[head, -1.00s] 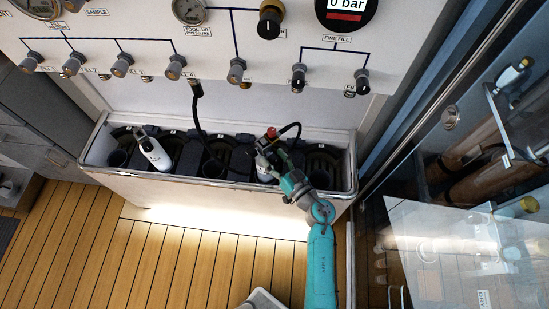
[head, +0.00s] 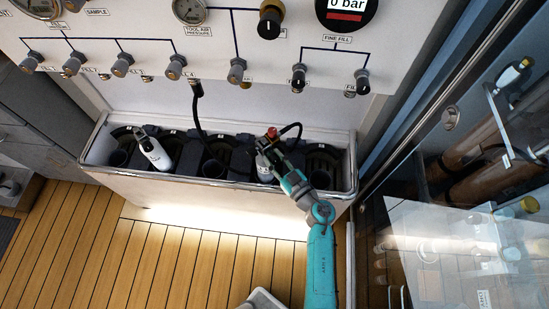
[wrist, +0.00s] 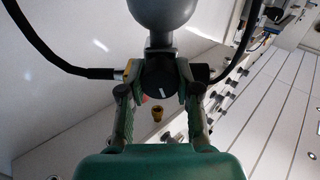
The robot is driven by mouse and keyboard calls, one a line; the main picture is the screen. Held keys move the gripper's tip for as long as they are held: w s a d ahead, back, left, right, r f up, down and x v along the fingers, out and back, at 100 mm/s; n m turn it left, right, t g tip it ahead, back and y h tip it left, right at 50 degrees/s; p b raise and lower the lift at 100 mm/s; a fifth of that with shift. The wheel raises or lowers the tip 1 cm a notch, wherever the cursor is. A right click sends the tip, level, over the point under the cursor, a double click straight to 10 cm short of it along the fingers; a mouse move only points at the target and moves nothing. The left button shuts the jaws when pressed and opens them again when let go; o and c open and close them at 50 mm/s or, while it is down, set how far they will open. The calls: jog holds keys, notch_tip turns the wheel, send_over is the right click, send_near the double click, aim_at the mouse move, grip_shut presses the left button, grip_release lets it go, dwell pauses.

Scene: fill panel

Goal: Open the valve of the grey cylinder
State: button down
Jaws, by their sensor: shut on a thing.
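The grey cylinder (wrist: 165,10) fills the top middle of the wrist view, with its valve below it. The valve's round black knob (wrist: 158,88) carries a white line and sits between my gripper's fingers (wrist: 157,100). My gripper is shut on this knob. In the head view the cylinder (head: 264,168) stands in the right part of the trough, partly hidden behind my gripper (head: 271,148). A red cap (head: 271,132) shows at the top of the valve area. Whether the valve is open cannot be told.
A glass-fronted cabinet (head: 450,230) is at right; wooden floor (head: 150,260) is clear.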

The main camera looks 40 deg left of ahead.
jog(key=n, duration=0.4)
jog(key=shift+n, duration=0.3)
jog(key=n, duration=0.4)
jog(key=shift+n, duration=0.4)
jog(key=n, duration=0.3)
jog(key=shift+s+f+n+g, duration=0.1)
jog(key=shift+n+g, duration=0.2)
jog(key=shift+n, duration=0.1)
jog(key=n, duration=0.4)
jog(key=shift+n+y, duration=0.3)
jog(key=shift+n, duration=0.1)
jog(key=n, duration=0.4)
jog(key=shift+f+n+g, duration=0.1)
jog(key=shift+n+g, duration=0.2)
jog(key=n, duration=0.3)
jog(key=shift+n, duration=0.4)
jog(key=n, duration=0.4)
jog(key=shift+f+n, duration=0.1)
jog(key=shift+n, duration=2.1)
